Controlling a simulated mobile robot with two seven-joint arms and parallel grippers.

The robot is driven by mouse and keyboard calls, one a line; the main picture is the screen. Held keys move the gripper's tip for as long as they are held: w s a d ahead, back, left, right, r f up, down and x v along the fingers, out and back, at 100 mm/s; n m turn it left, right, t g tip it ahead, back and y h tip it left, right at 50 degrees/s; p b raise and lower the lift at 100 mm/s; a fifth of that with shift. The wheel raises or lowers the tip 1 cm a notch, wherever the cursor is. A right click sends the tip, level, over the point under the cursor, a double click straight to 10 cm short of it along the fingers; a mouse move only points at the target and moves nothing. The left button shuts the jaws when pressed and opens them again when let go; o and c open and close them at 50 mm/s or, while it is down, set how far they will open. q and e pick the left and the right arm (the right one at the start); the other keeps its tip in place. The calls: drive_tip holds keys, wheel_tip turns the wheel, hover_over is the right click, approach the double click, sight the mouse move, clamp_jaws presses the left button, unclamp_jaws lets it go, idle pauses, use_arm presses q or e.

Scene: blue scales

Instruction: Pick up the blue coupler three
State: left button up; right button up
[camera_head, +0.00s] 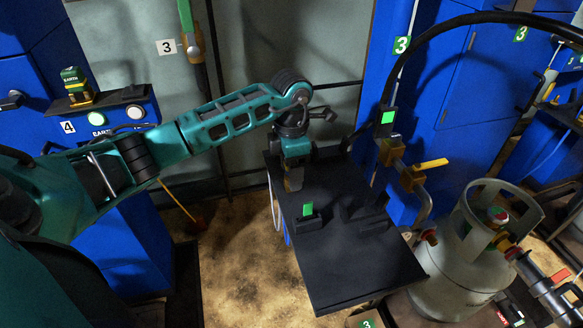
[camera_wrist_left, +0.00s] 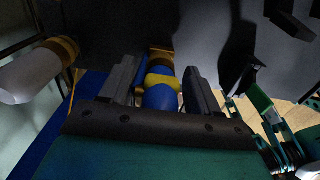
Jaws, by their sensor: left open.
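The blue coupler three (camera_wrist_left: 160,97) shows in the left wrist view as a blue cylinder with a yellow band and a brass-coloured far end. It lies between the two dark fingers of my left gripper (camera_wrist_left: 160,85), which are open on either side of it. A dark gap shows beside it, and I cannot tell whether either finger touches it. In the head view my left gripper (camera_head: 293,178) points down at the far left corner of the black table (camera_head: 350,275). The coupler is not clearly visible there.
A grey gas cylinder (camera_head: 460,270) stands to the right. A black hose (camera_head: 440,38) arches above. A white cylinder (camera_wrist_left: 28,78) sits left in the wrist view.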

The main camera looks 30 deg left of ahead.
use_arm(q)
drive_tip(key=shift+c, duration=0.3)
drive_tip(key=c, duration=1)
drive_tip(key=shift+r, duration=0.1)
use_arm(e)
drive_tip(key=shift+d, duration=0.1)
use_arm(q)
wheel_tip(320, 180, up, 20)
drive_tip(key=p, duration=0.3)
use_arm(e)
drive_tip(key=shift+s+d+r, duration=0.35)
drive_tip(key=shift+d+r, duration=0.15)
drive_tip(key=shift+r, duration=0.1)
